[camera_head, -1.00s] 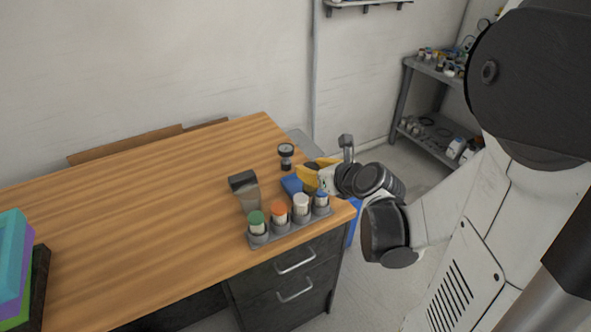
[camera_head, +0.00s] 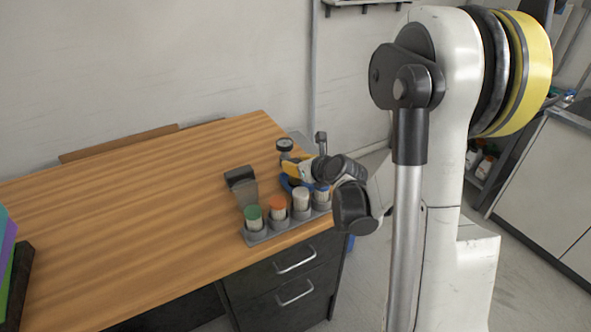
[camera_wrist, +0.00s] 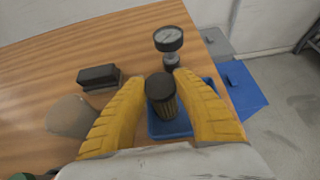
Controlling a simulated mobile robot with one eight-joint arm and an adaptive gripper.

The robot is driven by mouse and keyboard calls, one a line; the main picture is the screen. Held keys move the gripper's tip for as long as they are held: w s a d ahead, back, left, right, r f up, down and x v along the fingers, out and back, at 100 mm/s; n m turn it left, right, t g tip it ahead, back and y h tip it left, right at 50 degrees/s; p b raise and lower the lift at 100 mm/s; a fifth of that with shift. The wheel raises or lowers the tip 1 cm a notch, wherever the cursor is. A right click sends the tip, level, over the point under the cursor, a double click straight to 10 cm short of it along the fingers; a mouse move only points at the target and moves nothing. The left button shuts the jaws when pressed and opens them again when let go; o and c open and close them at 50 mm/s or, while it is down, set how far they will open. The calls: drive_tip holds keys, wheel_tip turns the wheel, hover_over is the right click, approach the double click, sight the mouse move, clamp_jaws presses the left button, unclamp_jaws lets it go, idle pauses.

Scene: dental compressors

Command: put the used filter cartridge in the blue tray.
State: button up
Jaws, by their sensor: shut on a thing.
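The used filter cartridge (camera_wrist: 161,97) has a dark round cap and a brownish ribbed body. In the wrist view it stands roughly upright between the two yellow fingers of my gripper (camera_wrist: 161,100), which is shut on it. The blue tray (camera_wrist: 170,130) lies below and around it in that view. I cannot tell whether the cartridge's lower end touches the tray. In the head view my gripper (camera_head: 298,168) is over the right end of the wooden bench, and the tray (camera_head: 286,184) shows only partly behind it. The cartridge is hidden there.
A pressure gauge (camera_head: 284,146) stands just behind the tray. A grey rack (camera_head: 268,235) with several colour-capped cartridges stands at the front edge. A dark-topped block (camera_head: 240,178) is to the left. Blue bin (camera_wrist: 242,88) beyond the bench edge. The bench's left middle is clear.

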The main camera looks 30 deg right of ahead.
drive_tip(key=shift+f, duration=0.2)
drive_tip(key=shift+f, duration=0.15)
drive_tip(key=o, duration=1.2)
drive_tip(key=shift+c, duration=0.2)
